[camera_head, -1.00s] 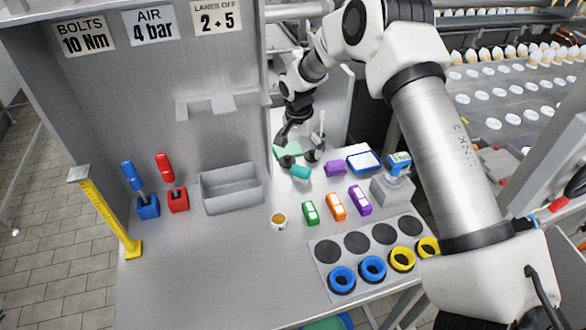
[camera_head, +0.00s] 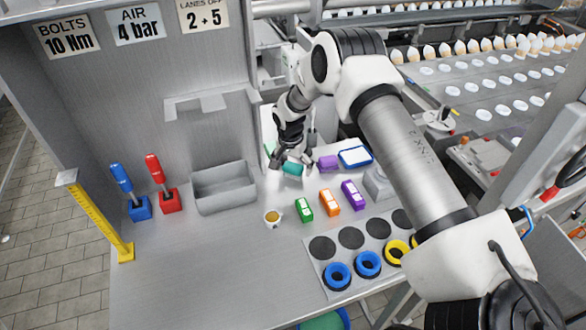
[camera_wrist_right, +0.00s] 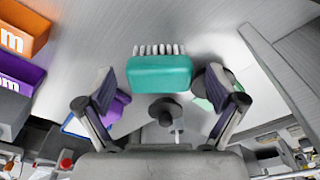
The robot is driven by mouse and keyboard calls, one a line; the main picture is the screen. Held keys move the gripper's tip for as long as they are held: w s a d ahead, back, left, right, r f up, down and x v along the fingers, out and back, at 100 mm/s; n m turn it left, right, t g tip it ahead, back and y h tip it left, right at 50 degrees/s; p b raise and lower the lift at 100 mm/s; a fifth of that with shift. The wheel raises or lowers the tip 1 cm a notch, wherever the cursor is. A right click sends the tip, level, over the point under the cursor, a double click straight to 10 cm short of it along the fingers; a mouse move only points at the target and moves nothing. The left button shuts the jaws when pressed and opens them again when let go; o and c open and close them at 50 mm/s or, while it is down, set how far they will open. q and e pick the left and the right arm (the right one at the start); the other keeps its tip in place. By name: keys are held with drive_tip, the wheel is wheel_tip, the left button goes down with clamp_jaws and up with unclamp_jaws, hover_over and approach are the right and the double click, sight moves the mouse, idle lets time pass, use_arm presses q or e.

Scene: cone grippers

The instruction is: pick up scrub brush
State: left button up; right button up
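My right gripper (camera_head: 294,158) is low over the bench at the brush. In the wrist view the right gripper (camera_wrist_right: 162,88) has its fingers spread, one on each side of the brush, with a gap on both sides. It holds nothing. My left gripper is not in view.
A light green item (camera_head: 270,148) is partly hidden behind the gripper. A cup (camera_head: 273,218) and green, orange and purple boxes stand nearer. The front left bench is clear.

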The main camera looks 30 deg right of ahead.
drive_tip(key=c, duration=1.1)
drive_tip(key=shift+c, duration=0.2)
drive_tip(key=shift+r, duration=0.15)
